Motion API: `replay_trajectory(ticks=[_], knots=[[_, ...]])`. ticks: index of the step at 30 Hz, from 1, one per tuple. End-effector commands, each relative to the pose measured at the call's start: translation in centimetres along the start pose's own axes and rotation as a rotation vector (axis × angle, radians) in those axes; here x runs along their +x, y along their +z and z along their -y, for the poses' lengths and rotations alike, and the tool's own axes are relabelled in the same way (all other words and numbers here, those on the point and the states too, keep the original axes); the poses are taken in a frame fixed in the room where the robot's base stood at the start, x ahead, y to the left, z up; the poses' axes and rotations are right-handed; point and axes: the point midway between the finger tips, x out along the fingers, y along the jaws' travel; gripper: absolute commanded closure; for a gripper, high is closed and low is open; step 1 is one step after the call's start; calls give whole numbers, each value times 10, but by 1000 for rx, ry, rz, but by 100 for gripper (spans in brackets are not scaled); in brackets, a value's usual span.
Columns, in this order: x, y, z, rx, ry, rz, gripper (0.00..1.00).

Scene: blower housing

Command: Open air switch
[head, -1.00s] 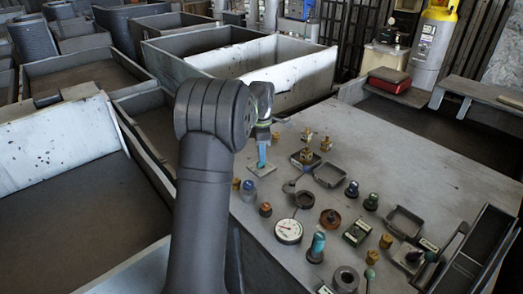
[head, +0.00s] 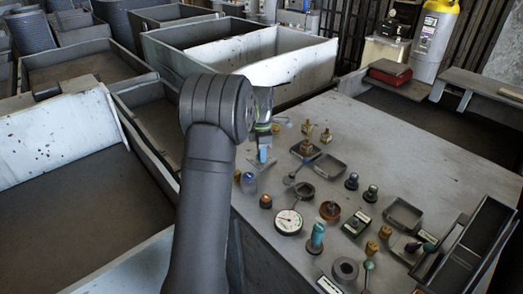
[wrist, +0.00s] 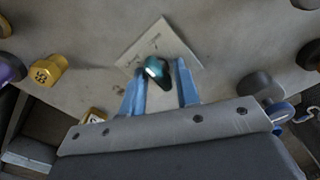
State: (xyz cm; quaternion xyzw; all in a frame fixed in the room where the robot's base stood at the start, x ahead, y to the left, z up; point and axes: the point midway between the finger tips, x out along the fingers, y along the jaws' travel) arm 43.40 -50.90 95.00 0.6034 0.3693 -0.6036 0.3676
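The switch is a teal rounded knob on a dark stem (wrist: 157,70), standing on a pale square plate (wrist: 172,42) with small dark markings, in the wrist view. I take it to be the air switch. My gripper (wrist: 160,76) is open, with one blue finger on each side of the knob and gaps showing. Whether either finger touches it I cannot tell. In the head view my gripper (head: 263,155) points down at the far left part of the bench, and it and my arm hide most of the switch.
The grey bench (head: 340,120) holds several small knobs, fittings and trays to the right. In the wrist view a yellow knob (wrist: 47,70) lies left. The bench's far part is clear.

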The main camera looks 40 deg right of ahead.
Motion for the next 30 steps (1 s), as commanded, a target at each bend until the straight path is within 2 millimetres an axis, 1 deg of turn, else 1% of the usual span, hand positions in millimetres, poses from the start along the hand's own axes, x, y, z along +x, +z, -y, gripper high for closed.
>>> replay_trajectory(ticks=[1, 4, 5, 10, 16, 22, 23, 25, 26, 30], knots=[[-1, 0, 0, 0, 1, 0, 77], [-1, 0, 0, 0, 1, 1, 96], [-1, 0, 0, 0, 1, 1, 100], [-2, 0, 0, 6, 2, 1, 100], [-3, 0, 0, 118, 2, 1, 100], [-4, 0, -1, 131, 3, 1, 100], [-4, 0, -1, 131, 3, 1, 86], [-4, 0, -1, 131, 4, 1, 72], [-4, 0, -1, 130, 4, 1, 71], [-3, 0, -1, 130, 3, 1, 71]])
